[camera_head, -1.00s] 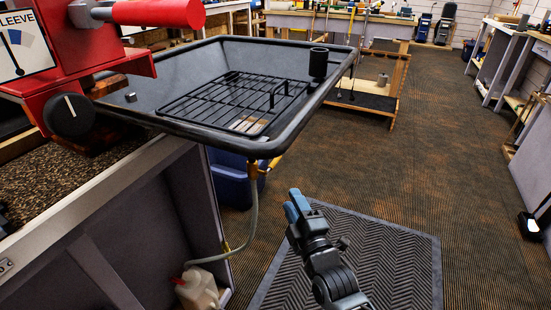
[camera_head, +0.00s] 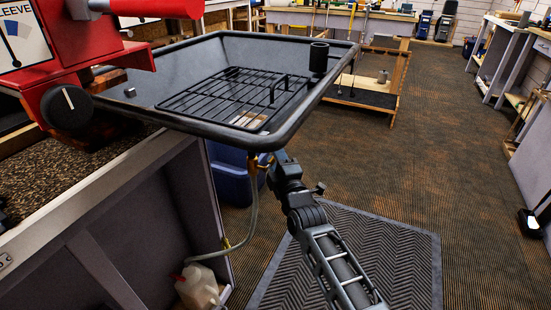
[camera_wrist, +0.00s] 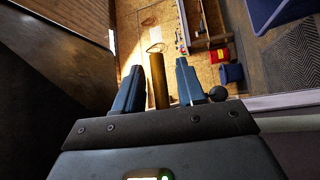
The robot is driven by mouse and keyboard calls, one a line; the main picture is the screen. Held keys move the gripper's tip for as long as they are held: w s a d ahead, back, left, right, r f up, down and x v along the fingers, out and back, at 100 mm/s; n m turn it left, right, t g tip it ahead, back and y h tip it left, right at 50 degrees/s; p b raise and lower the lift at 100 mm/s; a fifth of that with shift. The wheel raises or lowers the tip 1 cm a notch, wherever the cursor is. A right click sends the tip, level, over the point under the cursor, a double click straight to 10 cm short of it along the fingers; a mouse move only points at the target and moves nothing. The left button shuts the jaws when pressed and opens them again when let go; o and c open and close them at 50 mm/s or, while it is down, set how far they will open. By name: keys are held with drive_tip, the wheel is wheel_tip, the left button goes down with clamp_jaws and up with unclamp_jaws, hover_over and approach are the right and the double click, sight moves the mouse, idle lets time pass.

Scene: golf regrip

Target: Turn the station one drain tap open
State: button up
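The drain tap (camera_head: 253,164) is a small brass-yellow fitting under the near rim of the black tray (camera_head: 200,130), with a pale hose (camera_head: 250,210) hanging from it. My gripper (camera_wrist: 159,68) is just below the tray rim, close beside the tap; its fingertips are hidden in the head view. In the wrist view its two blue fingers stand apart, with a brass cylinder (camera_wrist: 158,82) lined up between them. Gaps show on both sides of the cylinder. I cannot tell how deep it sits between the fingers. The tap's handle is not clearly seen.
A wire rack (camera_head: 235,98) and a black cup (camera_head: 319,57) are in the tray. A white jug (camera_head: 197,287) stands low beside the bench (camera_head: 120,220). A blue bin (camera_head: 228,180) is behind the hose. The floor to the right is open, with a grey mat (camera_head: 400,250).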

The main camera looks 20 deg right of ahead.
clamp_jaws()
idle(0.4)
